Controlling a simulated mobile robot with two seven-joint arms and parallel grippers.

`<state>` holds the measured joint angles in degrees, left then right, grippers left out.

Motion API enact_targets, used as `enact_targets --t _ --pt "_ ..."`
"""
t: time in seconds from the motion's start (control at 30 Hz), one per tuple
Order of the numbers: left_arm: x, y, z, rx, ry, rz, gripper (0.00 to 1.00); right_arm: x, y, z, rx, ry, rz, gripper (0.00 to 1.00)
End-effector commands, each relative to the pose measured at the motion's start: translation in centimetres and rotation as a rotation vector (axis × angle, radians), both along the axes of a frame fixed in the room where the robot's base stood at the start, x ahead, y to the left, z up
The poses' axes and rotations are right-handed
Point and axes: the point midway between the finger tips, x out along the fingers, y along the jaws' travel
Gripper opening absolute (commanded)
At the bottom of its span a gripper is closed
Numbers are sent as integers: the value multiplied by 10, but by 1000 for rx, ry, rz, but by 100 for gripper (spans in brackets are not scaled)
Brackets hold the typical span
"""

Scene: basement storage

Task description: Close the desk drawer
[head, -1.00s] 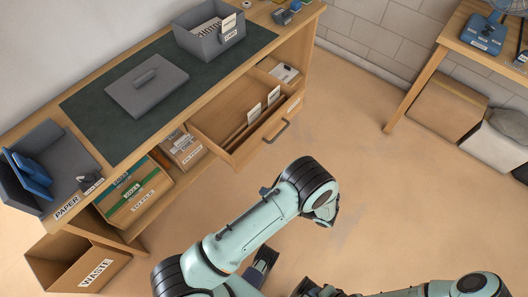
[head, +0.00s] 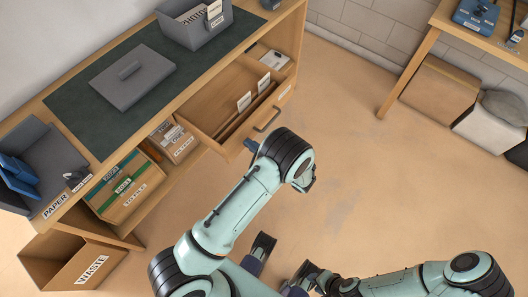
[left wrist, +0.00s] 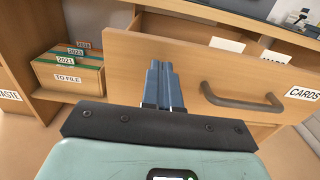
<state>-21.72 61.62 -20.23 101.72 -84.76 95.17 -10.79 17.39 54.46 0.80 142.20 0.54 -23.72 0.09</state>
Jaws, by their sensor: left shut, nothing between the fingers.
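The desk drawer (head: 228,113) is pulled out of the wooden desk (head: 165,187), with upright white-labelled dividers inside. Its front and dark handle (head: 267,120) face my arms. In the left wrist view, the drawer front (left wrist: 200,72) spans the picture, with the handle (left wrist: 243,101) at right and a CARDS label beside it. My left gripper (head: 251,146) is shut and empty at the drawer front, left of the handle. Its fingers (left wrist: 162,70) point at the front panel; I cannot tell whether they touch. My right gripper (head: 296,289) is low at the bottom, partly cut off.
A TO FILE box (head: 128,190) and a smaller box (head: 175,143) sit on the desk's lower shelf. A WASTE box (head: 70,262) stands at the left. A grey lid (head: 132,80) and file bin (head: 195,25) are on top.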

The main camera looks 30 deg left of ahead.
Motion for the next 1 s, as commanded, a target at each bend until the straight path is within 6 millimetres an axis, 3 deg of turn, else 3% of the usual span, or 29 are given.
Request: enact_targets --t 0.2,0.73,1.0 --pt "1 17 0 1 0 1 0 0 0 0 0 1 0 38" --pt "1 22 0 0 0 1 0 0 0 0 0 1 0 38" --pt "3 51 0 2 0 3 0 -1 0 1 1 2 1 38"
